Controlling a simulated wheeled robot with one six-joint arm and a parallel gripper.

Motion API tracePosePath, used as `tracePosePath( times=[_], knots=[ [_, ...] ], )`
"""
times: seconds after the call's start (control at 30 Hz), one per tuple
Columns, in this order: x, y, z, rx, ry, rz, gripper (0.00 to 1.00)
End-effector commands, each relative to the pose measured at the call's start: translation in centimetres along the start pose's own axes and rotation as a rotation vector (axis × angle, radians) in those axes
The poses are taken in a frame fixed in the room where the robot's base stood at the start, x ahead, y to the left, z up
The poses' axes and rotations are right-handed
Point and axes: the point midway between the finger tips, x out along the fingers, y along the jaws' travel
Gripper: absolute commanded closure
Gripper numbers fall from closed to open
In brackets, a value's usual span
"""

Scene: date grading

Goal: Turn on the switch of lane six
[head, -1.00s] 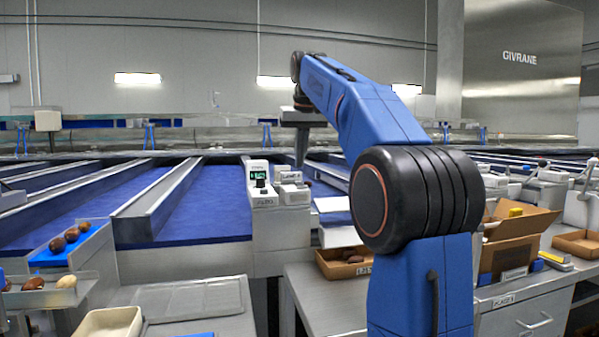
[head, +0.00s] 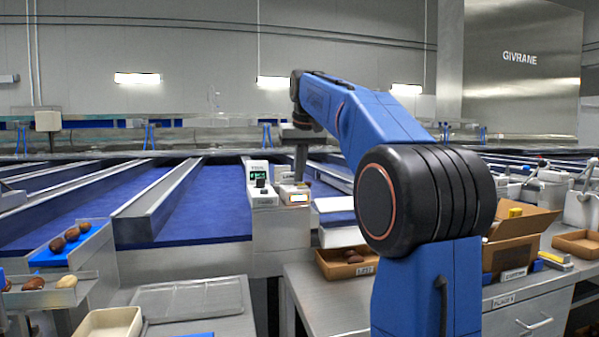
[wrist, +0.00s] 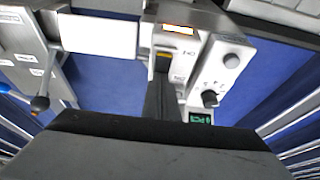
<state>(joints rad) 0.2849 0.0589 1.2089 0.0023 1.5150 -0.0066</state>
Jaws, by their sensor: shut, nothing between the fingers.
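The lane switch box (head: 289,190) stands at the end of the lane divider, and its small front window (head: 299,198) glows amber-white. In the wrist view the lit window (wrist: 178,29) is at the top, with a dark rocker switch (wrist: 163,66) showing a yellowish end below it. Upside-down lettering beside the rocker seems to read ON. My gripper (head: 299,179) is shut and empty, pointing down onto the box. In the wrist view its fingertips (wrist: 162,80) are at the rocker and hide part of it; contact is unclear. The lane number is not legible.
A control box with a green screen (head: 255,176) and black knob stands just left, close to my fingers. Blue lanes (head: 205,205) run back on both sides. A tray of dates (head: 340,272) and an open carton (head: 508,250) are on the right bench.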

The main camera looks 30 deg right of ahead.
Motion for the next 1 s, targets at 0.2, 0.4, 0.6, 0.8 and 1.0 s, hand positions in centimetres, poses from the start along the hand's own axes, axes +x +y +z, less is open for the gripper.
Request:
tracePosePath(
  times=[0.2,0.4,0.6,0.8,1.0],
  knots=[
    [0.3,0.0,0.3,0.000,-0.010,0.000,1.00],
    [0.1,0.0,1.0,0.000,-0.013,0.000,1.00],
    [-0.1,0.0,1.7,0.000,-0.016,0.000,1.00],
    [-0.1,0.0,1.7,0.000,-0.015,0.000,1.00],
    [-0.5,0.0,1.7,0.000,-0.014,0.000,1.00]
  ],
)
